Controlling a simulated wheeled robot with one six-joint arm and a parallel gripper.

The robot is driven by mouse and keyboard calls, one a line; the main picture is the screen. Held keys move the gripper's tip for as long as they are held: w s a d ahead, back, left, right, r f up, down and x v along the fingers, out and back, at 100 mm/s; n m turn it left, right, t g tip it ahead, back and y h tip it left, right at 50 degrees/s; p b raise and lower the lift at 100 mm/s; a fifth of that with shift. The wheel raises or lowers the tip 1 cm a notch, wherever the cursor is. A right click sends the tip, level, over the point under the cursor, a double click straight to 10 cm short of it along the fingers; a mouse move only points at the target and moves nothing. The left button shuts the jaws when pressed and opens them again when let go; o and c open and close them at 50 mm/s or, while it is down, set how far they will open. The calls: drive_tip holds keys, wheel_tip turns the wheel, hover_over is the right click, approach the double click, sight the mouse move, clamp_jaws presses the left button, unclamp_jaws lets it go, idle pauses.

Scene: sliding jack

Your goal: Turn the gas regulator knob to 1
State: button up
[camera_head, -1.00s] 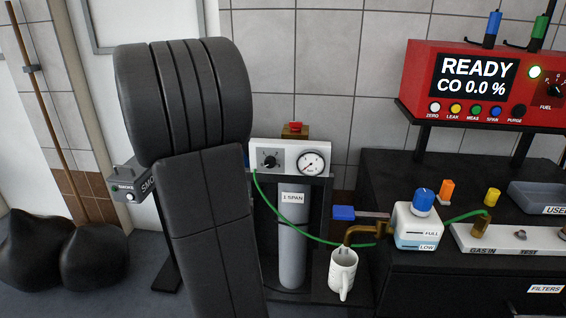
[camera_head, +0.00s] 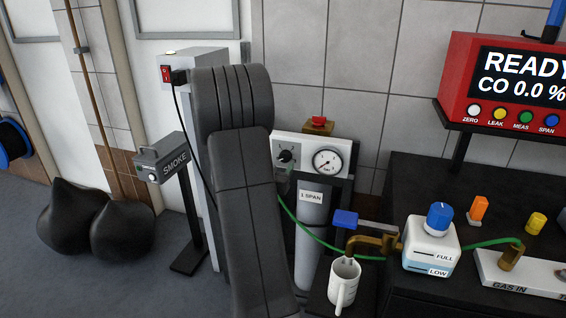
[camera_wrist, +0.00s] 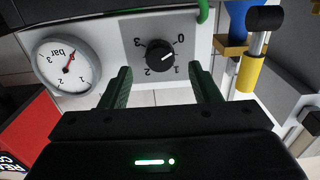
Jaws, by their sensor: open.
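The gas regulator knob (camera_wrist: 160,55) is black and round with a white pointer line, on a white panel (camera_wrist: 115,22) marked 0 to 3. The wrist view shows the panel upside down. The pointer points to the picture's right, off the 1 mark, which sits to the lower right of the knob. The knob also shows in the head view (camera_head: 286,156), just right of my arm. My gripper (camera_wrist: 163,84) is open and empty. Its two green-black fingers stand apart, either side of the knob's position in the picture, with the knob beyond the tips and no contact visible.
A pressure gauge (camera_head: 327,162) sits beside the knob, and a red-topped valve (camera_head: 319,124) is above the panel. A grey cylinder (camera_head: 308,235) and green hose stand below. A black bench (camera_head: 410,185) with a mug (camera_head: 344,281) in front is at right.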

sight(284, 159)
drive_tip(key=shift+x, duration=2.15)
drive_tip(key=shift+c, duration=0.4)
drive_tip(key=c, duration=0.9)
